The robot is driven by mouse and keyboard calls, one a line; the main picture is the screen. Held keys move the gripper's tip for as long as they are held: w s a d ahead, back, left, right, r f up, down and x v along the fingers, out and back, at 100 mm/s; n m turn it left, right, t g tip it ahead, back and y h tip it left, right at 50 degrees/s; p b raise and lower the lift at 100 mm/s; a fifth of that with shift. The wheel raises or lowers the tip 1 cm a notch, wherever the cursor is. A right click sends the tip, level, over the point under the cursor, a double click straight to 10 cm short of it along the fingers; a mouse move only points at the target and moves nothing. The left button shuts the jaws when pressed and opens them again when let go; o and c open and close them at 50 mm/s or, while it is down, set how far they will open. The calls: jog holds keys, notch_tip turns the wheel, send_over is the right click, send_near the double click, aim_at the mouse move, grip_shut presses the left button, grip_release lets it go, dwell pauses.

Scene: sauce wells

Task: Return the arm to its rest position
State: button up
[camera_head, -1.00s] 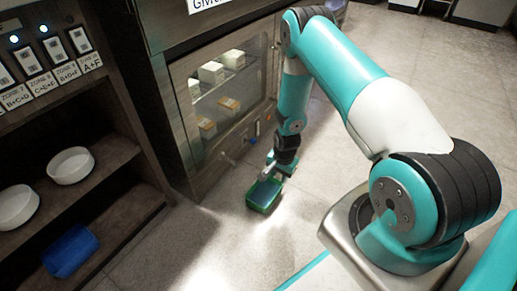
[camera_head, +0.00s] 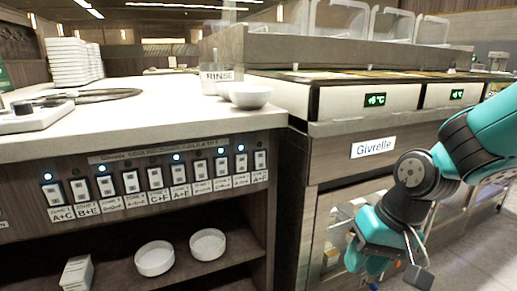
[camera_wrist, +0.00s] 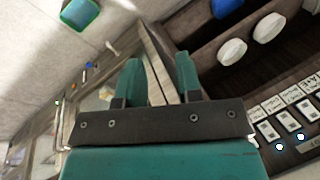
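My arm, teal with dark joints (camera_head: 426,176), reaches in from the right edge of the head view, in front of the counter marked Givrelle. My gripper (camera_wrist: 158,62) points downward in the head view. In the wrist view its two teal fingers stand apart with nothing between them, so it is open and empty. The fingertips are not clear in the head view.
A glass-fronted cabinet (camera_head: 330,222) is close behind my gripper. Left are shelves with white bowls (camera_head: 155,258) and a pale worktop (camera_head: 120,122) with a bowl (camera_head: 250,96). The wrist view shows a green-rimmed tray (camera_wrist: 80,14) on the floor.

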jog(key=s+a+r+n+p, duration=0.1)
jog(key=s+a+r+n, duration=0.15)
jog(key=s+r, duration=0.35)
jog(key=s+a+r+n+p, duration=0.1)
jog(key=s+r+n, duration=0.3)
jog(key=s, duration=0.4)
notch_tip(320, 180, up, 37)
jog(key=p, duration=3.7)
jog(key=shift+w+r+g, duration=0.15)
jog(key=shift+r+g, duration=0.05)
jog(key=shift+g, duration=0.2)
